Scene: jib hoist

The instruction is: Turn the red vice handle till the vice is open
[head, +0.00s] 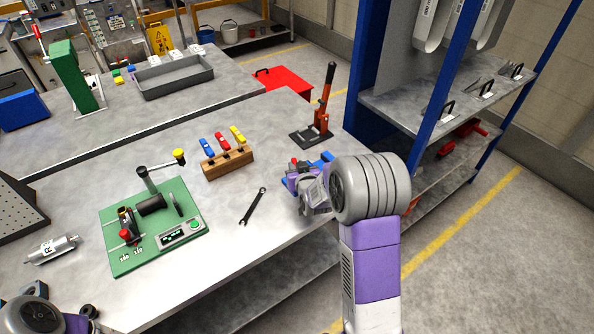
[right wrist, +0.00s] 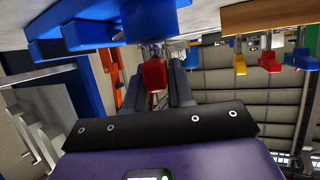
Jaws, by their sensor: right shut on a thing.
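The blue vice (head: 327,158) sits at the right edge of the near workbench, largely hidden behind my right gripper (head: 303,183). In the right wrist view its blue body (right wrist: 100,25) fills the top left. The red vice handle (right wrist: 153,75) shows there between the two dark fingers of my right gripper (right wrist: 155,84), which is shut on it. A bit of red also shows beside the vice in the head view. My left arm is at the bottom left corner of the head view, and its fingers cannot be made out.
A black wrench (head: 253,206), a wooden block with coloured-handled tools (head: 229,164) and a green fixture board (head: 155,225) lie left of the vice. An orange-handled lever press (head: 322,115) stands behind it. A blue-framed shelf (head: 440,100) is at the right.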

